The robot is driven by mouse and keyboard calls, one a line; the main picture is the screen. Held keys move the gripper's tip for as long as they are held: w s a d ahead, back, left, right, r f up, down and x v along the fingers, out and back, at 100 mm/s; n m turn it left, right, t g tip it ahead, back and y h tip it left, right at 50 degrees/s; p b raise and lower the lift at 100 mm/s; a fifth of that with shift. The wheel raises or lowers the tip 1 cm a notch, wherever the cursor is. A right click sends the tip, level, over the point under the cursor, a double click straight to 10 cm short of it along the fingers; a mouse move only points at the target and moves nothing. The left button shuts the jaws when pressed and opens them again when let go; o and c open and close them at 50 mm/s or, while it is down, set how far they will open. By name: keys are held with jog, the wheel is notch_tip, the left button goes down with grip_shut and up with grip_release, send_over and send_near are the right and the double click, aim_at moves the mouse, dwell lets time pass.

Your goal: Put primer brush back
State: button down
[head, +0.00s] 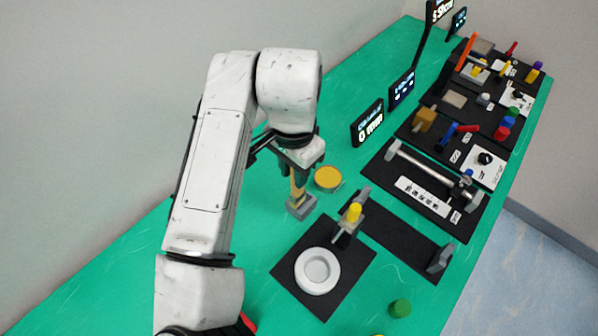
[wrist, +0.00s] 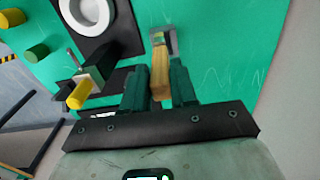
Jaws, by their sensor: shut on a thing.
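The primer brush shows as a tan wooden handle (head: 298,189) below my gripper (head: 297,176) in the head view. The handle (wrist: 160,78) also lies between the two dark green fingers of my gripper (wrist: 160,86) in the wrist view. My gripper is shut on it. The brush's far end meets a small grey block or holder (head: 301,208) on the green table, also visible in the wrist view (wrist: 170,42). I cannot tell whether the brush end sits inside it or in front of it. The bristles are not clearly visible.
A yellow round tin (head: 328,177) stands close right of my gripper. A black mat with a white ring dish (head: 317,271) and a yellow-knobbed fixture (head: 354,213) are nearby. Green table (head: 275,235) is clear left of the mat.

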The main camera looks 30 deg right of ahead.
jog(key=shift+w+d+f, duration=0.25)
jog(key=shift+d+f, duration=0.15)
jog(key=shift+f, duration=0.1)
jog(key=shift+w+d+f, duration=0.2)
jog(key=shift+d+f, duration=0.15)
jog(key=shift+f, duration=0.1)
jog(key=shift+w+d+f+p, duration=0.1)
jog(key=shift+f+p, duration=0.3)
jog(key=shift+f, duration=0.55)
jog(key=shift+w+d+f+p, duration=0.1)
jog(key=shift+f+p, duration=0.25)
jog(key=shift+f, duration=0.7)
jog(key=c, duration=0.9)
grip_release()
notch_tip(320, 180, up, 12)
jog(key=b, duration=0.2)
jog(key=shift+s, duration=0.1)
